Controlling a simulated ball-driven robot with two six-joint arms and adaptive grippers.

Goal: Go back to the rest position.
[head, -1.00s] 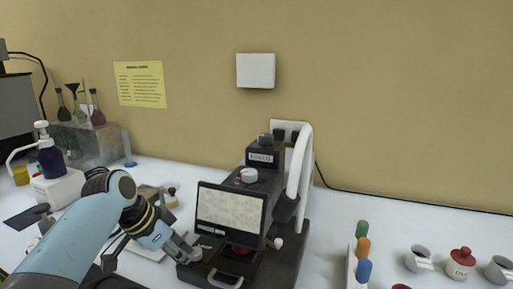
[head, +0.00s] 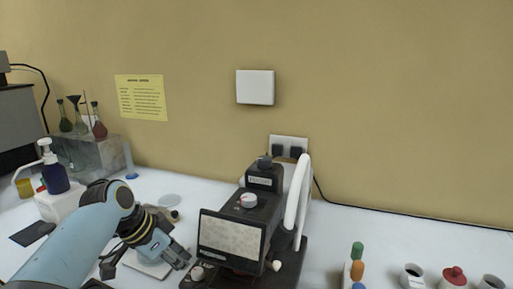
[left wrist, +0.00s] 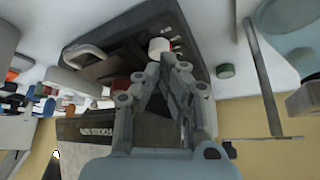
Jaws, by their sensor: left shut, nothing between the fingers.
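My left gripper (head: 180,259) is shut and empty, just left of the black microscope-like device with a screen (head: 232,236). In the left wrist view my fingers (left wrist: 163,66) come together in front of the same device (left wrist: 195,42), with a white knob (left wrist: 159,46) close by the tips. That knob also shows in the head view (head: 197,272), at the device's left front. The fingers look apart from the device, but the exact gap is hard to tell. My right gripper is not in view.
A white plate (head: 150,266) lies under my left gripper. A pump bottle (head: 54,172) and flasks (head: 99,125) stand at the left. Colored-cap vials (head: 357,270) and a red-lidded jar (head: 454,277) stand at the right front. The table at the back right is clear.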

